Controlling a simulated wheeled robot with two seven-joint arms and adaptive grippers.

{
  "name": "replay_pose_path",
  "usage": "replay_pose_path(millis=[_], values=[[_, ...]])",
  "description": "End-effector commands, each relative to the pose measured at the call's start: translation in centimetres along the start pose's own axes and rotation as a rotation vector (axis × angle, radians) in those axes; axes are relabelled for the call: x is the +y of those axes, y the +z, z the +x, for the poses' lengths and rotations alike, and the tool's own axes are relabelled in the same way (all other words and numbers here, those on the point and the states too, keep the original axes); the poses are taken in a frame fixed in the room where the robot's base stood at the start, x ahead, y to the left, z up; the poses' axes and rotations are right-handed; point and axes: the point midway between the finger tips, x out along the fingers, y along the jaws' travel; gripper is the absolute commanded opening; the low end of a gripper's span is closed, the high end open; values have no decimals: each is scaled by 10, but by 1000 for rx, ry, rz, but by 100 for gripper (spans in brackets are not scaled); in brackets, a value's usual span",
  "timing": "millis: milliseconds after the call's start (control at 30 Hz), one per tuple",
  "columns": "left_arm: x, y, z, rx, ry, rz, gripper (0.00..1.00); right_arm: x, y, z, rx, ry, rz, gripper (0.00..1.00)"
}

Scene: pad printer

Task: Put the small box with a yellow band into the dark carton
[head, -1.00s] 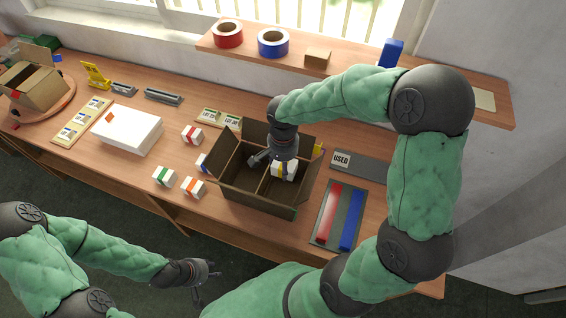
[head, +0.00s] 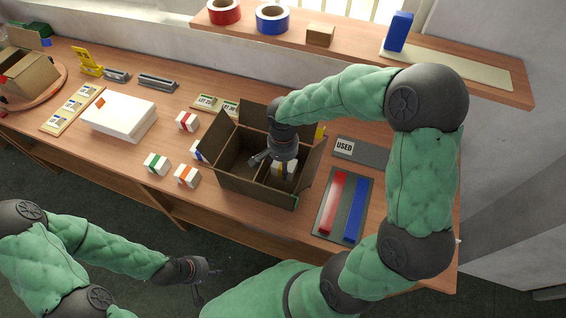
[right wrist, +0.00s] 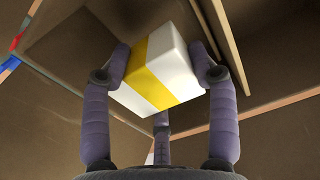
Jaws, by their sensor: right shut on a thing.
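The small white box with a yellow band (right wrist: 155,72) is held between the fingers of my right gripper (right wrist: 163,85), which is shut on it. In the head view the box (head: 286,168) shows inside the dark carton (head: 245,185), in its right part, below the right gripper (head: 282,158). The carton is open with its flaps spread and has a divider inside. Whether the box touches the carton floor cannot be told. My left gripper (head: 202,277) hangs in front of the table, away from the objects; its fingers look apart.
Small white boxes with a red band (head: 187,121), a green band (head: 156,163) and an orange band (head: 186,176) stand left of the carton. A mat with red and blue bars (head: 327,232) lies to the right. A shelf (head: 440,72) runs behind.

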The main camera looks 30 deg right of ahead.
Motion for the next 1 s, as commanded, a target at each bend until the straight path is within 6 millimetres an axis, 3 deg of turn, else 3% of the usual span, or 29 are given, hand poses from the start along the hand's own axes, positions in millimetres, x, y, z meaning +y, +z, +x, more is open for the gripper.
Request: replay_pose_path(millis=[600,1000], values=[[-16,-2,45,0,0,0,36,0,0,55,0,0,0,25],[-20,-2,55,0,0,0,36,0,0,69,0,0,0,25]])
